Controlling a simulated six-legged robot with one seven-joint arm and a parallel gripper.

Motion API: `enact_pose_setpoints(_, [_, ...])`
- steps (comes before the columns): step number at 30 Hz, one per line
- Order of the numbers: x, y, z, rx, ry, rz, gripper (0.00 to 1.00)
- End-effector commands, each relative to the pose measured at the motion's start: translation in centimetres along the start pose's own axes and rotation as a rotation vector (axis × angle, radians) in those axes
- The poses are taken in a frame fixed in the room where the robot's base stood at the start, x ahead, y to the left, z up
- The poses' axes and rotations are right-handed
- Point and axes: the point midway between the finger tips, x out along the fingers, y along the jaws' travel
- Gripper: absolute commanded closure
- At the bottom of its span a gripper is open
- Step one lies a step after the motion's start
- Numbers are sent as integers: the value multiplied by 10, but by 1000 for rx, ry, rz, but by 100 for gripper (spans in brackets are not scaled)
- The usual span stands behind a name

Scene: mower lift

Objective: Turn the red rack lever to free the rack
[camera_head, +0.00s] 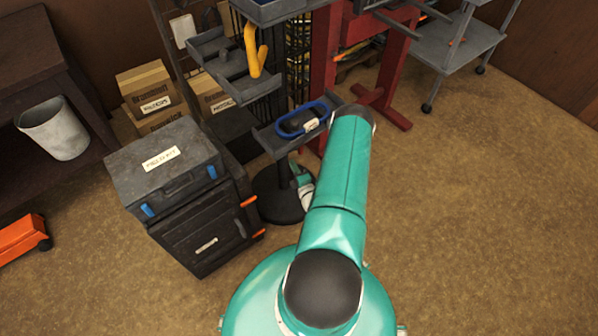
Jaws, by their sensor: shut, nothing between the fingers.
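I cannot make out a red rack lever in this view. A grey stand with trays rises at the top middle; its lower tray (268,137) holds a blue ring-shaped item (303,119) with a pale label. A yellow hooked piece (254,50) stands at its upper tray (213,47). A red frame (392,62) stands behind, cut off by the top edge. My teal arm reaches up from the bottom middle and bends near the lower tray.
A dark case labelled FIELD KIT (165,165) sits on a dark cabinet (208,232) with orange handles at the left. Cardboard boxes (146,88), a pale bin (54,128) and an orange item (20,238) are farther left. A grey wheeled cart (452,57) stands top right. The floor at right is clear.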

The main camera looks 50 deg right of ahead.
Motion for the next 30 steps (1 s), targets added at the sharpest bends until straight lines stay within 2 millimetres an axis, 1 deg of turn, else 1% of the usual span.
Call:
enact_pose_setpoints(1, [10,0,2,-1,-3,2,100])
enact_pose_setpoints(6, [45,0,2,-1,-2,2,100])
enact_pose_setpoints(7, [44,0,11,-2,-6,1,100])
enact_pose_setpoints(9, [47,0,23,-2,-5,0,100])
enact_pose_setpoints(12, [50,0,34,-2,-3,0,100])
enact_pose_setpoints(15, [53,0,40,0,-2,0,100])
enact_pose_setpoints(19, [54,0,43,0,-1,-1,100])
enact_pose_setpoints(30, [54,0,42,8,0,-3,100])
